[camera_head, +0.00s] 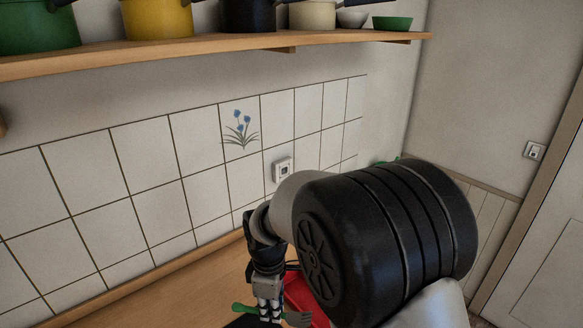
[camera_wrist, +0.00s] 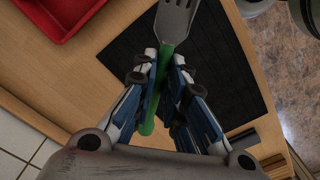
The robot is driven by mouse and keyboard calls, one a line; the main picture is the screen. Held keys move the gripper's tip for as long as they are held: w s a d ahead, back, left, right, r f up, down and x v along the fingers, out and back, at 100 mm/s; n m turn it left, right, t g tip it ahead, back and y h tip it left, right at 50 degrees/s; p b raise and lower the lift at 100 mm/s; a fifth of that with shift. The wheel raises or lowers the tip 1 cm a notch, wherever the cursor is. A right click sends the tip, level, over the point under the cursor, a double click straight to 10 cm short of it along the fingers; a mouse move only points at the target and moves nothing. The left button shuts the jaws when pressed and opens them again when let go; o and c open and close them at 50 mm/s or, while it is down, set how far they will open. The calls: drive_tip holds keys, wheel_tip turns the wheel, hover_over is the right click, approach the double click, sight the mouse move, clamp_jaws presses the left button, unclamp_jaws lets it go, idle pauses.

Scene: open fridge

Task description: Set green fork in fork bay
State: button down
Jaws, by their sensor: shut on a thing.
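The green fork (camera_wrist: 166,60) has a green handle and a grey metal head that points to the top of the wrist view. My gripper (camera_wrist: 165,66) is shut on its handle, with a finger on each side. In the head view the green handle (camera_head: 243,308) sticks out to the left of my gripper (camera_head: 268,312), low over the counter. A red tray (camera_wrist: 62,22) is at the upper left of the wrist view, apart from the fork; it is partly hidden in the head view (camera_head: 308,300). No fork bay can be made out.
A black mat (camera_wrist: 125,58) lies on the wooden counter (camera_wrist: 40,85) under the fork. The tiled wall (camera_head: 145,160) stands behind the counter. A shelf (camera_head: 210,48) with several pots runs above. The counter's left part is clear.

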sight(307, 315)
drive_tip(key=d+f+m, duration=0.1)
drive_tip(key=d+m, duration=0.1)
drive_tip(key=d+f+m+b, duration=0.1)
drive_tip(key=d+m, duration=0.1)
drive_tip(key=d, duration=0.1)
drive_tip(key=d+f+m, duration=0.1)
drive_tip(key=d+m, duration=0.1)
drive_tip(key=d, duration=0.1)
drive_tip(key=s+d+f+m+b, duration=0.2)
drive_tip(key=d+f+m, duration=0.1)
drive_tip(key=d+m, duration=0.6)
drive_tip(key=shift+s+d+f+m, duration=0.15)
drive_tip(key=shift+d+f+m, duration=0.2)
drive_tip(key=shift+d, duration=0.45)
